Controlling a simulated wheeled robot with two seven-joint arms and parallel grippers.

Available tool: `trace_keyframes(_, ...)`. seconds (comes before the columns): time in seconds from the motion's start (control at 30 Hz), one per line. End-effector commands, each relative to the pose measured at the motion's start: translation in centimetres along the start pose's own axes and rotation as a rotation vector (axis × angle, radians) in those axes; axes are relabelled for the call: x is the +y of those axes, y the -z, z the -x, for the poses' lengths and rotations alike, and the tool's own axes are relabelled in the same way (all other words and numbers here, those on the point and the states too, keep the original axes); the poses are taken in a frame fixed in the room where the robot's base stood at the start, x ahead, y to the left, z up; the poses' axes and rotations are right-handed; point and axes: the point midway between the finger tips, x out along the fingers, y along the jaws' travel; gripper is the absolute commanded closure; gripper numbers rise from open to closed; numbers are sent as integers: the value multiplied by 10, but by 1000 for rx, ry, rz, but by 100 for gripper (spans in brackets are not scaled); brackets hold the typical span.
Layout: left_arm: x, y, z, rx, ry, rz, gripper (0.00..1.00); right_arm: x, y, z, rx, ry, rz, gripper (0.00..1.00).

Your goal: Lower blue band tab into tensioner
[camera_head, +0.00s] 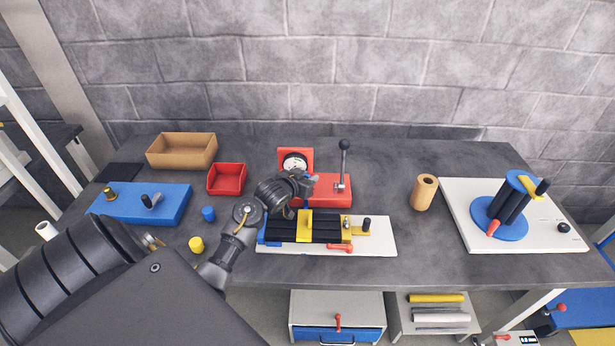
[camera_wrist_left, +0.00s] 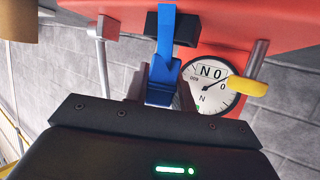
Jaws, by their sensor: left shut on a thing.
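The tensioner is a red unit with a round gauge (camera_head: 294,164) and a black-knobbed lever (camera_head: 343,165) at the bench's middle. Its red body (camera_head: 328,193) and dial (camera_wrist_left: 217,84) also show in the wrist view. My left gripper (camera_head: 307,182) is beside the gauge, above the red body. It is shut on the blue band tab (camera_wrist_left: 162,82). The blue band (camera_wrist_left: 166,30) runs up from the jaws across a black block (camera_wrist_left: 186,28) on the tensioner. Whether the tab touches the tensioner cannot be told. My right gripper is out of view.
A white plate (camera_head: 378,242) with black blocks and a yellow clamp lies in front of the tensioner. A tan roll (camera_head: 424,192) and a white board (camera_head: 460,208) with a blue-flanged reel stand right. A red bin (camera_head: 227,179) and blue fixture (camera_head: 130,207) are left.

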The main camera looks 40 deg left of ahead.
Motion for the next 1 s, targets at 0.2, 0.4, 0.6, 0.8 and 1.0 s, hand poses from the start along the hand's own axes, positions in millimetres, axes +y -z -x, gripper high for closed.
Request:
trace_keyframes(0.2,0,0,0,0,0,0,97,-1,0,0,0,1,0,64)
trace_keyframes(0.4,0,0,0,0,0,0,97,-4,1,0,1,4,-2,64)
trace_keyframes(0.6,0,1,0,0,0,0,97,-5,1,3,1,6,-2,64)
trace_keyframes(0.8,0,1,0,1,0,1,97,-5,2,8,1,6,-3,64)
trace_keyframes(1.0,0,0,0,1,0,1,97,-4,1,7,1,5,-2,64)
